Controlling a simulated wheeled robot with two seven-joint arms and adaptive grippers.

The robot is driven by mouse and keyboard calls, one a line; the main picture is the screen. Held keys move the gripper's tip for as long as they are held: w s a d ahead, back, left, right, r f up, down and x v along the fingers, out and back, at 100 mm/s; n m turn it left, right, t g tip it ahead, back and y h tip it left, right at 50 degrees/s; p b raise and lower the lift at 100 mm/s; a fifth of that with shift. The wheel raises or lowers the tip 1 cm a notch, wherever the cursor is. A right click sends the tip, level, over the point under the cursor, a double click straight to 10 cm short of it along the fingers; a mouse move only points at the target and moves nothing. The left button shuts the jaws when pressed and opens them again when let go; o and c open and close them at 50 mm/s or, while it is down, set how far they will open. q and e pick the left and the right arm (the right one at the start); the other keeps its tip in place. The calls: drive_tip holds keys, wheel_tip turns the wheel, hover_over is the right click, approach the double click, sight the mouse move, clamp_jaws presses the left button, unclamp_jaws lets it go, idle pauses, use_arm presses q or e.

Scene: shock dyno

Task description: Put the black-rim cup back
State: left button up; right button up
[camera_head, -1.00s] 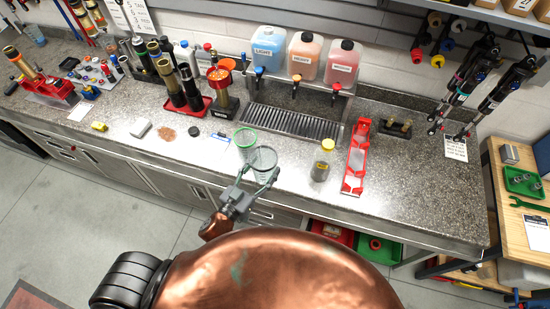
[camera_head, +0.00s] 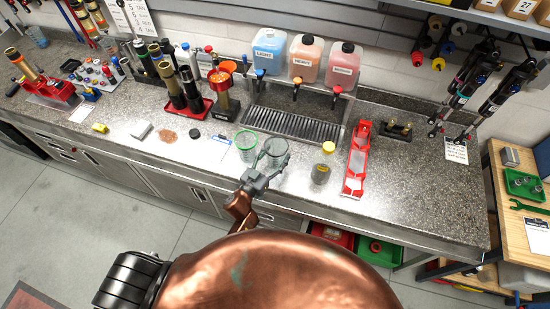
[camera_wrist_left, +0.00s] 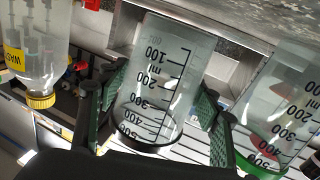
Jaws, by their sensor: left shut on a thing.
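The black-rim cup (camera_head: 275,147) is a clear measuring cup with black ml marks. My left gripper (camera_head: 268,165) is shut around it over the front part of the counter. In the left wrist view the cup (camera_wrist_left: 158,85) sits between the two green-padded fingers of my left gripper (camera_wrist_left: 160,112), its black rim low in the picture. A green-rim cup (camera_head: 246,141) stands just left of it in the head view, and it also shows at the right of the left wrist view (camera_wrist_left: 285,110). Whether the held cup touches the counter I cannot tell. My right gripper is not in view.
A yellow-capped waste bottle (camera_head: 322,163) stands to the right, then a red tray (camera_head: 357,160). Behind is the drain grate (camera_head: 292,124) under three fluid jugs (camera_head: 305,57). A black round cap (camera_head: 195,134) lies to the left. Counter between cup and bottle is narrow.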

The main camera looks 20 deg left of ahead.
use_arm(q)
drive_tip(key=shift+f, duration=1.05)
drive_tip(key=shift+f, duration=0.1)
drive_tip(key=o, duration=1.2)
drive_tip(key=shift+o, duration=0.2)
drive_tip(key=shift+s, duration=0.1)
drive_tip(key=b+v, duration=0.1)
drive_tip(key=v, duration=1.1)
